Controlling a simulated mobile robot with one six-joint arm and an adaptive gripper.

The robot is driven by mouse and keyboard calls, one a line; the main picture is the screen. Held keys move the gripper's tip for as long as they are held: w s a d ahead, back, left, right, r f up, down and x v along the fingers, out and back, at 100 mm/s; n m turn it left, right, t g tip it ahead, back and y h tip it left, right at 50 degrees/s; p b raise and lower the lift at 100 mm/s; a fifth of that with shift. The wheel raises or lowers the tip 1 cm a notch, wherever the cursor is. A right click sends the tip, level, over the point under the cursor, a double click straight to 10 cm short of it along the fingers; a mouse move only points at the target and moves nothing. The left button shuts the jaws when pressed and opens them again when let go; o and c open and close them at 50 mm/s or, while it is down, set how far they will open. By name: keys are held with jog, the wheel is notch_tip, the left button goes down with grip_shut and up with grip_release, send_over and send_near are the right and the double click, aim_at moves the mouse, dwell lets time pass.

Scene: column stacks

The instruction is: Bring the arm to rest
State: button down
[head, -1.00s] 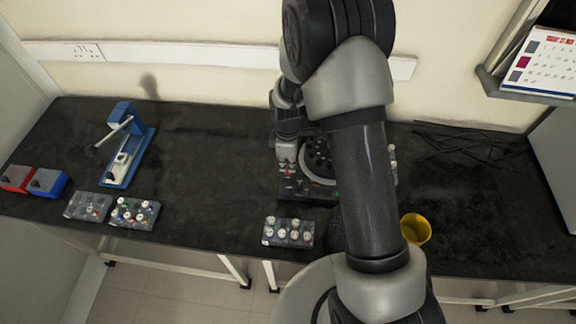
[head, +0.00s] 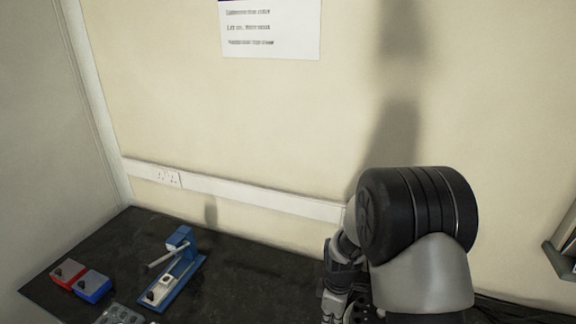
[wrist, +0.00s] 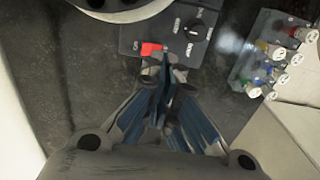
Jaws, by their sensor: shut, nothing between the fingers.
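My gripper (wrist: 172,88) is shut and empty in the wrist view, with its blue-grey fingers together. It is over the dark bench beside a black control panel (wrist: 215,18) with a red switch (wrist: 151,49) and a round knob. The fingertips overlap the panel's lower edge in the picture; I cannot tell whether they touch it. In the head view my arm (head: 420,250) stands at the lower right, bent at its elbow, and my gripper is not visible there.
A vial rack (wrist: 275,60) lies right of the gripper. In the head view a blue lever press (head: 180,275), a red box (head: 66,273) and a blue box (head: 92,286) stand on the dark bench (head: 245,262). A wall shelf (head: 563,250) juts in at right.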

jog(key=s+r+m+t, duration=0.1)
jog(key=s+r+m, duration=0.25)
jog(key=r, duration=0.75)
jog(key=s+r+m+t, duration=0.1)
jog(key=s+r+m, duration=0.3)
jog(key=r, duration=0.6)
jog(key=s+r+m+t, duration=0.1)
jog(key=s+r+m, duration=0.1)
jog(key=s, duration=0.6)
jog(key=s+r+m+t, duration=0.1)
jog(key=s+r+m, duration=0.2)
jog(key=s+r, duration=0.2)
jog(key=s, duration=0.3)
jog(key=shift+s+r+m+t, duration=0.2)
jog(key=shift+m+t, duration=0.1)
jog(key=shift+m, duration=0.05)
